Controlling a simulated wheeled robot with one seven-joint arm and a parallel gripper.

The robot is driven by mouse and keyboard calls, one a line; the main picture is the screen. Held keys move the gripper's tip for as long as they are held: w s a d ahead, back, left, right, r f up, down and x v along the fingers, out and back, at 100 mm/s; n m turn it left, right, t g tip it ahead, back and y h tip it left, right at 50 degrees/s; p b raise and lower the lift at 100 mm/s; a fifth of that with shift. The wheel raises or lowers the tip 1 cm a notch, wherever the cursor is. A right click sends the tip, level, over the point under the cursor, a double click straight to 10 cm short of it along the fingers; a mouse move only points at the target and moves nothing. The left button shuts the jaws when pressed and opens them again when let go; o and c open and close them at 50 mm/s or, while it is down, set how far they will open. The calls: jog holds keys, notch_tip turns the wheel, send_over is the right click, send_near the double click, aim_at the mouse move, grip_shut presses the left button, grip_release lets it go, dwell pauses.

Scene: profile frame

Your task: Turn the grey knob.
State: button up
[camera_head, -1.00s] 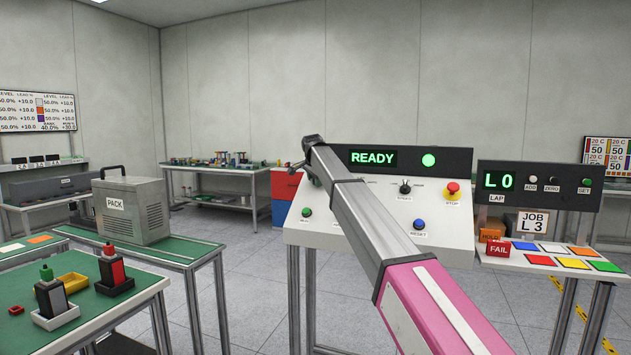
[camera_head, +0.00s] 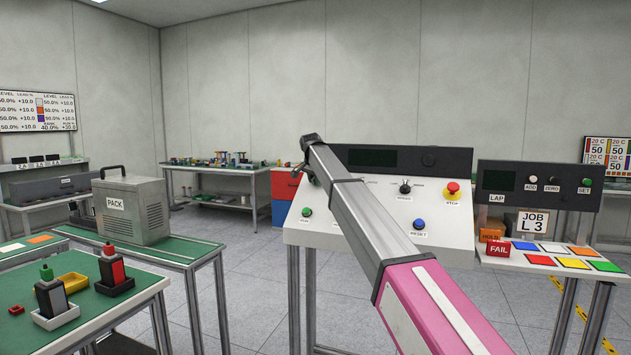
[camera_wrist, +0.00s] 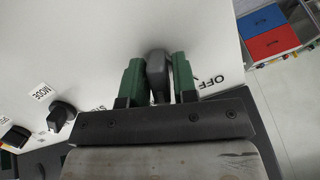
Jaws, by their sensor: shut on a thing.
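In the wrist view my gripper (camera_wrist: 157,80) has its two green fingers closed on either side of the grey knob (camera_wrist: 157,70), on the white panel. An "OFF" label shows just right of the fingers. In the head view my arm crosses in front of the control desk (camera_head: 300,236) and its end is at the desk's upper left. The grey knob is hidden there behind my arm.
A black knob (camera_wrist: 62,114) by a "MODE" label is on the same panel. The desk also has a speed knob (camera_head: 405,187), a red stop button (camera_head: 452,188), a blue reset button (camera_head: 419,224) and a green button (camera_head: 306,212). The display (camera_head: 373,158) above is dark.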

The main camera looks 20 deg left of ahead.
jog(key=n+h, duration=0.1)
jog(key=n, duration=0.4)
jog(key=n+h, duration=0.1)
jog(key=n, duration=0.3)
jog(key=shift+n, duration=0.4)
dwell(0.4)
jog(key=o, duration=0.7)
jog(key=v, duration=1)
jog(key=shift+s+a+r, duration=0.25)
